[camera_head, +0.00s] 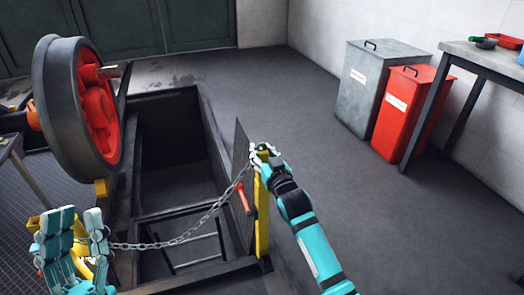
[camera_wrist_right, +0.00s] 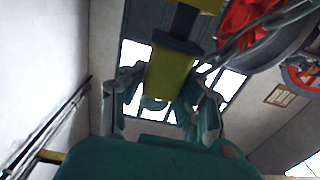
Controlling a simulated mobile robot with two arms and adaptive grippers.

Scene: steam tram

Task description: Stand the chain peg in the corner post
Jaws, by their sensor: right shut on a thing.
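The yellow corner post (camera_head: 262,222) stands upright at the pit's near right corner. My right gripper (camera_head: 264,152) is at the post's top, shut on the chain peg. In the right wrist view, the yellow peg (camera_wrist_right: 168,78) is between the fingers (camera_wrist_right: 165,100), with a dark collar beyond it. Whether the peg's end is in the post is hidden. The chain (camera_head: 205,217) hangs from the peg's end leftward across the pit. My left gripper (camera_head: 80,240) is at the lower left, fingers apart, near the chain's other end.
The open pit (camera_head: 170,150) has a dark frame and a ladder-like rack. A large red-hubbed wheel (camera_head: 75,110) stands at its left. A grey bin (camera_head: 370,85), a red bin (camera_head: 408,112) and a workbench (camera_head: 480,55) stand right. The floor between is clear.

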